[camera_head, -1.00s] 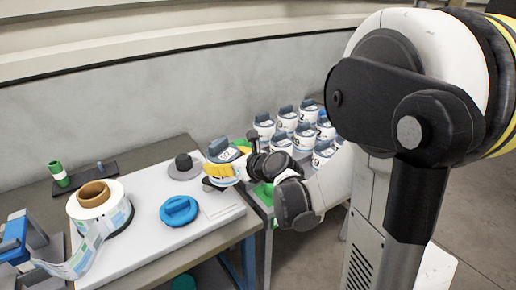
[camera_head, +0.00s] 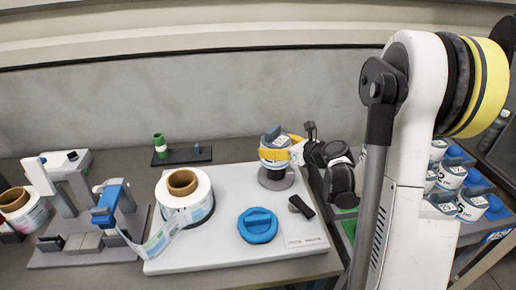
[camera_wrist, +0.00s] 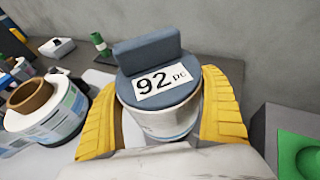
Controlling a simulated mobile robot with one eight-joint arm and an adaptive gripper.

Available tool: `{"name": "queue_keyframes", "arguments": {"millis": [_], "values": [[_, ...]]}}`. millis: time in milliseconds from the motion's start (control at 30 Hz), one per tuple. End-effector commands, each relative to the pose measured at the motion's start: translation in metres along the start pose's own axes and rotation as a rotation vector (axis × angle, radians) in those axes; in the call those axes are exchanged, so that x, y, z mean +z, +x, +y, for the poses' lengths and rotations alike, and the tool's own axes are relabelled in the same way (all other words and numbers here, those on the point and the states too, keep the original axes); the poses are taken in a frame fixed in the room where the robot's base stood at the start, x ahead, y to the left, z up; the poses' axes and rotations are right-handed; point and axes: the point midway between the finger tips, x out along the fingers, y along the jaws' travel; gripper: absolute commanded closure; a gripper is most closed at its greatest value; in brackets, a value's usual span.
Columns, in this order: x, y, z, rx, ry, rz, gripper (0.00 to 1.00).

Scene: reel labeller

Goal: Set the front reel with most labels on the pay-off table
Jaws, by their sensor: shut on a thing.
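My gripper (camera_head: 284,151), with yellow fingers, is shut around a white reel (camera_head: 274,162) with a blue-grey handled cap. In the wrist view the cap (camera_wrist: 160,84) reads "92 pc", and a yellow finger lies on each side of the reel (camera_wrist: 160,123). The reel is upright over a grey round disc (camera_head: 276,182) on a white board, which looks like the pay-off table. I cannot tell whether the reel touches the disc. Other capped, numbered reels (camera_head: 452,176) stand at the right, partly behind my arm.
On the white board (camera_head: 215,245) are a label roll (camera_head: 184,192) with its strip trailing left, a blue knob (camera_head: 258,224) and a black handle (camera_head: 301,207). A labelling device (camera_head: 108,205) stands at left. A green cylinder (camera_head: 159,146) stands at the back.

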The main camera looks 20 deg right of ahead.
Motion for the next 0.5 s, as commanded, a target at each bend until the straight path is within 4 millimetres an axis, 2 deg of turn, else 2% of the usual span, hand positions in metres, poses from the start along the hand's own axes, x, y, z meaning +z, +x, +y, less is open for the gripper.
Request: {"name": "queue_keyframes", "arguments": {"millis": [100,267,500], "values": [[-0.004,0.000,-0.008,-0.001,-0.001,-0.002,0.49],[-0.013,0.004,-0.009,-0.001,-0.001,-0.003,0.49],[-0.036,0.013,-0.008,-0.001,-0.001,-0.003,0.49]]}}
